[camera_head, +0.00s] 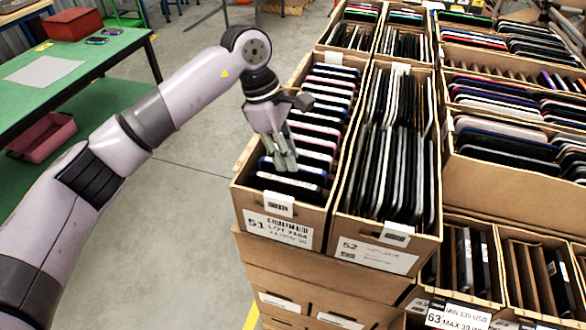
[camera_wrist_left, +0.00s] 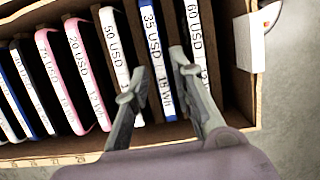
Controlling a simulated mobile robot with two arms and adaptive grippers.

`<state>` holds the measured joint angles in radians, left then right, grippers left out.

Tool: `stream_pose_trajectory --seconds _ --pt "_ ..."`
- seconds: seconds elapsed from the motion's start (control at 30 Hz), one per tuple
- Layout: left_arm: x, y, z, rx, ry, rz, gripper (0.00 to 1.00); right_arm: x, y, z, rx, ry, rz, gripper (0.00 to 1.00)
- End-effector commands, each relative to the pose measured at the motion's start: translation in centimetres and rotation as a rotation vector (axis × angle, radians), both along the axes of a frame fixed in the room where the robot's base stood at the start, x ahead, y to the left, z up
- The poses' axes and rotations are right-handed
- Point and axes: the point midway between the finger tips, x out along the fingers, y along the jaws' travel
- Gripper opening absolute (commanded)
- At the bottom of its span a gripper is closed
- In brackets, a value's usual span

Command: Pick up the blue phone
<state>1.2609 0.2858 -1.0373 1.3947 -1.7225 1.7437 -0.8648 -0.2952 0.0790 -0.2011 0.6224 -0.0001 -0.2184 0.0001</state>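The blue phone (camera_wrist_left: 153,52) stands on edge in the left carton of phones; its white label reads 35 USD. In the head view its blue edge (camera_head: 313,171) shows near the carton's front, partly hidden by my gripper. My left gripper (camera_wrist_left: 157,82) is open, its fingers on either side of the blue phone in the wrist view. One finger overlaps the white 50 USD phone (camera_wrist_left: 113,45), the other the 60 USD phone (camera_wrist_left: 195,35). I cannot tell whether either finger touches the blue phone. In the head view the gripper (camera_head: 287,163) points down into the carton. My right gripper is out of view.
The carton labelled 51 (camera_head: 237,200) holds a tight row of phones, including pink ones and another blue-edged one (camera_wrist_left: 22,75). Carton 52 (camera_head: 437,232) adjoins it, full of dark devices. More cartons stand to the right. A green table (camera_head: 95,62) is at the left, with open floor between.

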Motion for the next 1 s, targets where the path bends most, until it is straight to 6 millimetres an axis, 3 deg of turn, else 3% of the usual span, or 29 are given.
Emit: stream_pose_trajectory --seconds 0.03,0.2,0.47,0.8,1.0 --pt "-0.2 -0.2 -0.2 0.000 0.005 -0.001 0.23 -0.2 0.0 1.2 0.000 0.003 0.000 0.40" --pt "-0.3 -0.8 -2.2 -0.001 0.001 -0.001 0.23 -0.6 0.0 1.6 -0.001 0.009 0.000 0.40" --pt "-0.2 -0.8 -2.5 0.000 -0.001 -0.001 0.22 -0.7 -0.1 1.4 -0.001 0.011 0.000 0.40" --pt "-0.2 -0.8 -2.5 0.000 -0.001 0.000 0.00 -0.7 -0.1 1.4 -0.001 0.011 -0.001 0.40" --pt "-0.2 -0.8 -2.4 -0.002 -0.002 0.000 0.00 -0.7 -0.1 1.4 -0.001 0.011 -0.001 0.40"
